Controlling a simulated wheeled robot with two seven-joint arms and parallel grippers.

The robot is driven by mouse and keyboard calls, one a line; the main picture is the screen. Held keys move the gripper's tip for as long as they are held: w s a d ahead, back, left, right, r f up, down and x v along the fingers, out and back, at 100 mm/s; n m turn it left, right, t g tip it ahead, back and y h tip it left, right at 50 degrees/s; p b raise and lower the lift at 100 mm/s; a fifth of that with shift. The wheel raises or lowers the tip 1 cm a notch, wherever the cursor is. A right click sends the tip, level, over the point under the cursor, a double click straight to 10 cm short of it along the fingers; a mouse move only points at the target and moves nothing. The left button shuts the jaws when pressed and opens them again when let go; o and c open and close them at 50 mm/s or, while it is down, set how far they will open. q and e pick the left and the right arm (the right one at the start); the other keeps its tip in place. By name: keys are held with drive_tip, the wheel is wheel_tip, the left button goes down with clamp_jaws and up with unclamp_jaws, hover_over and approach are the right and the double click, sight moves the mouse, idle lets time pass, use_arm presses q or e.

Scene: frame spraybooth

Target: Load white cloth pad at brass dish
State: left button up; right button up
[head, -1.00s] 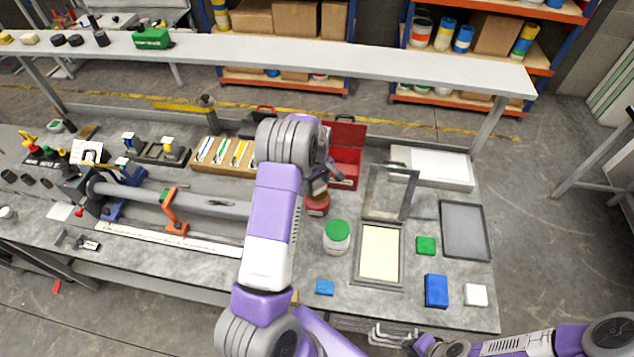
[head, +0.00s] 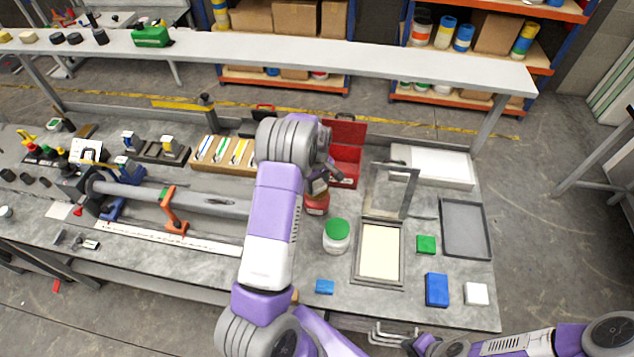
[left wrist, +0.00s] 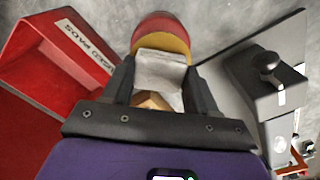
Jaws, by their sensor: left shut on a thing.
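The white cloth pad (left wrist: 160,72) is between the two fingers of my left gripper (left wrist: 160,92), which is shut on it. My left gripper (head: 320,188) also shows in the head view, just above the red can (head: 316,206). In the left wrist view the brass dish (left wrist: 166,41) tops the red can (left wrist: 160,22), and the pad overlaps its near part. I cannot tell whether pad and dish touch. My right gripper (head: 416,345) is low at the table's front edge, its fingers unclear.
The open red bin (head: 345,165), labelled for used pads, stands right behind the can and shows at left in the wrist view (left wrist: 45,55). A green-lidded jar (head: 336,236) stands in front. A framed screen (head: 390,190) and a grey tray (head: 465,230) are to the right.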

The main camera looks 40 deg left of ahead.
sight(317, 184)
use_arm(q)
drive_tip(key=shift+f+b, duration=0.65)
drive_tip(key=shift+f, duration=0.1)
idle(1.6)
drive_tip(key=shift+r, duration=0.1)
drive_tip(key=shift+r+p, duration=2.2)
drive_tip(key=shift+r, duration=1.25)
